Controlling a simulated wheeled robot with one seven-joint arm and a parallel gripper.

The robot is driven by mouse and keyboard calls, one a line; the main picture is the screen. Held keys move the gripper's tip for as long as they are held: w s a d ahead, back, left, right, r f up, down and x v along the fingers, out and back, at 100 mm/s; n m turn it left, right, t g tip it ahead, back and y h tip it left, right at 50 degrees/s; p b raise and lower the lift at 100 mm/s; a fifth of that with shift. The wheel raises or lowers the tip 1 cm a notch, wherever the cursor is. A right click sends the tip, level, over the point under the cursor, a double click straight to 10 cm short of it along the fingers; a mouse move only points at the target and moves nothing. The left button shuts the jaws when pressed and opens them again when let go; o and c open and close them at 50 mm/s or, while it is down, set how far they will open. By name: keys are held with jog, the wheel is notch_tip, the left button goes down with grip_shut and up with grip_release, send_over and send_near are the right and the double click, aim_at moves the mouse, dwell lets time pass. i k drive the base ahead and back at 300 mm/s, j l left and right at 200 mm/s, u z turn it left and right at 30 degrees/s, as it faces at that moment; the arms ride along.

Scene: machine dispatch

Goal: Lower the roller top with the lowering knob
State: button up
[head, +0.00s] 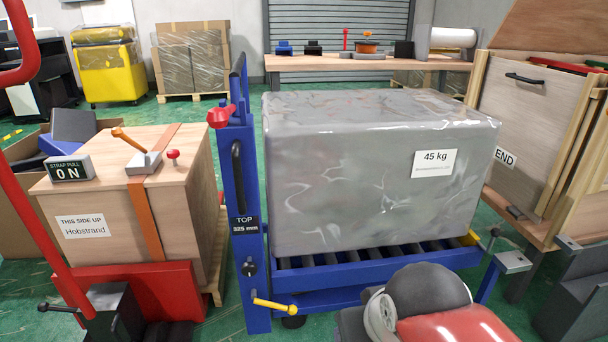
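The roller top (365,257) is a blue frame with dark rollers. It bears a large grey wrapped load (340,185) labelled 45 kg. A blue post (246,180) stands at its left, with a "TOP 325 mm" sign (246,225). The post carries a red knob (221,117) near its top, a small black knob (249,268) below the sign and a yellow-ended lever (274,305) near its foot. No readable label tells which one is the lowering knob.
At left, a strapped wooden crate (183,205) sits behind a red plate (155,288). A red tubular frame (45,225) crosses the left edge. A wooden panel unit (530,130) marked END stands at right. A workbench (340,63) stands behind the load.

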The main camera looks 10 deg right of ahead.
aim_at(249, 269)
jog(key=k+l, duration=0.4)
jog(key=k, duration=0.25)
jog(key=k+l, duration=0.45)
jog(key=k, duration=0.15)
jog(key=j+z, duration=0.05)
